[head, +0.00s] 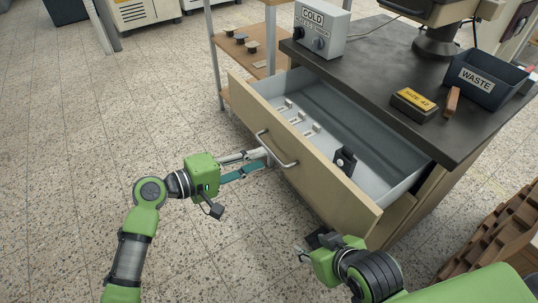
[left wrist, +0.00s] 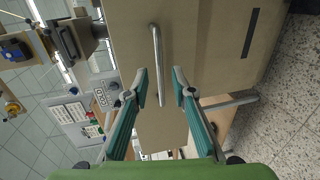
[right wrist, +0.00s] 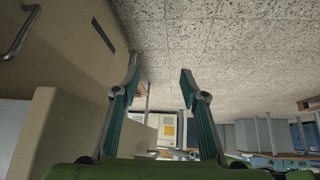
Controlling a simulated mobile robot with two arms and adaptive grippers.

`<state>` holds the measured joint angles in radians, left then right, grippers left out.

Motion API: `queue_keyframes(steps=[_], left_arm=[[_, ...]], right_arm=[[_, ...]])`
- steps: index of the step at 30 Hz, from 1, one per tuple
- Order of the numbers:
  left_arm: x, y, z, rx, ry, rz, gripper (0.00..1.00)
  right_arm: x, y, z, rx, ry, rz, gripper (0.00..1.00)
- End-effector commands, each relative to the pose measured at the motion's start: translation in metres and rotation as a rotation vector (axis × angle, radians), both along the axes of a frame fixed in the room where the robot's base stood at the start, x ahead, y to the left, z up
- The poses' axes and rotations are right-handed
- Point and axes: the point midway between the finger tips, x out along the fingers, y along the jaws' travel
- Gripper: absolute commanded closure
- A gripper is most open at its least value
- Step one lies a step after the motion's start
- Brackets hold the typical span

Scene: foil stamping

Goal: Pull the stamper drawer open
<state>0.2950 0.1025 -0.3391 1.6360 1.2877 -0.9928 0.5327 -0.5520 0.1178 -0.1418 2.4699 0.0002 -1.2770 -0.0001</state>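The stamper drawer (head: 350,195) is pulled out of the dark-topped bench, and its grey inside shows. Its silver bar handle (head: 277,150) is on the beige front and also shows in the left wrist view (left wrist: 156,60). My left gripper (head: 264,158) is open, its fingertips close to the left end of the handle. In the left wrist view the handle lies in line with the gap between the fingers; I cannot tell if they touch it. My right gripper (right wrist: 160,68) is open and empty, below the drawer's right front corner in the head view.
Small light pieces (head: 300,118) and a black holder (head: 344,160) lie in the drawer. A COLD control box (head: 320,28), a yellow-labelled block (head: 413,102) and a WASTE bin (head: 487,80) stand on the bench. Brown wooden racks (head: 495,235) stand at lower right. The left floor is clear.

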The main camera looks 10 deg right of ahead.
Motion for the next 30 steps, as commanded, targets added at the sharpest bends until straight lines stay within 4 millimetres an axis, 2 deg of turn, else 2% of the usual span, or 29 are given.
queue_keyframes(steps=[3,10,15,30], left_arm=[[-0.009,0.025,0.004,0.003,0.001,0.001,0.76],[-0.02,0.052,0.011,0.001,0.001,-0.001,0.76],[-0.022,0.058,0.013,0.001,0.001,-0.002,0.76],[-0.024,0.058,0.009,0.012,-0.005,-0.001,0.76]], right_arm=[[0.0,0.0,0.0,0.0,-0.001,0.0,0.6],[0.0,0.0,0.0,0.0,-0.001,0.0,0.6],[0.0,0.0,0.0,0.0,-0.001,0.0,0.6],[0.0,0.0,0.0,0.0,0.0,0.0,0.6]])
